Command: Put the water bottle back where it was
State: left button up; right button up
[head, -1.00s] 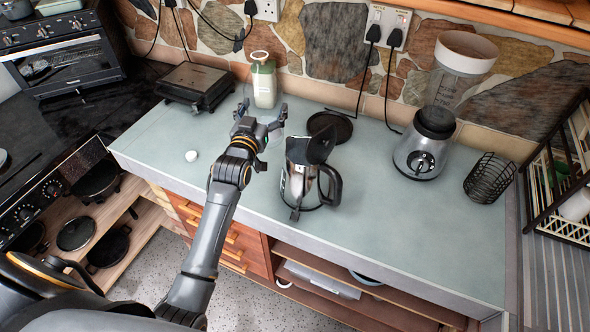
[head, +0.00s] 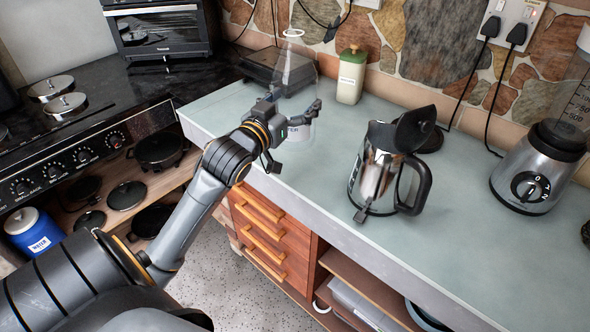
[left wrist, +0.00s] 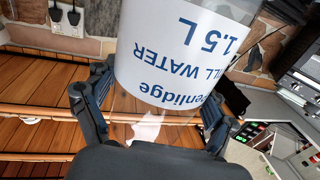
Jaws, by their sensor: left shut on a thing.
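The water bottle (head: 300,132) is clear with a white label and blue print. It stands upright at the left part of the grey-green worktop (head: 300,190), and I cannot tell whether its base touches the surface. My left gripper (head: 298,118) is shut around its lower body from the front left. In the left wrist view the bottle (left wrist: 185,50) fills the upper middle, with its label upside down, between the two fingers of the left gripper (left wrist: 155,100). The gripper hides part of the bottle in the head view. My right gripper is out of view.
A steel kettle (head: 376,172) with its black lid raised stands right of the bottle. A green-lidded container (head: 351,78) and a dark grill (head: 275,68) stand behind. A blender (head: 535,170) is at right, a stove (head: 65,150) at left. Clear worktop lies around the kettle.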

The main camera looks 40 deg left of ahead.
pick_arm(q)
jog(key=shift+s+d+f+b, duration=0.2)
jog(key=shift+s+f+b, duration=0.1)
jog(key=shift+s+b, duration=0.2)
jog(key=shift+s+d+f+b, duration=0.15)
jog(key=shift+s+f+b, duration=0.1)
jog(key=shift+s+b, duration=0.15)
jog(key=w+a+f+p, duration=0.2)
jog(key=w+a+f, duration=0.6)
jog(key=w+f, duration=0.3)
jog(key=shift+w+f, duration=0.15)
jog(key=shift+f, duration=0.75)
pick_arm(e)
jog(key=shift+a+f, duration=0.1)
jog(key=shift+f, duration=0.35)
pick_arm(q)
jog(key=shift+f, duration=0.1)
jog(key=o, duration=1.7)
jog(key=shift+f, duration=0.1)
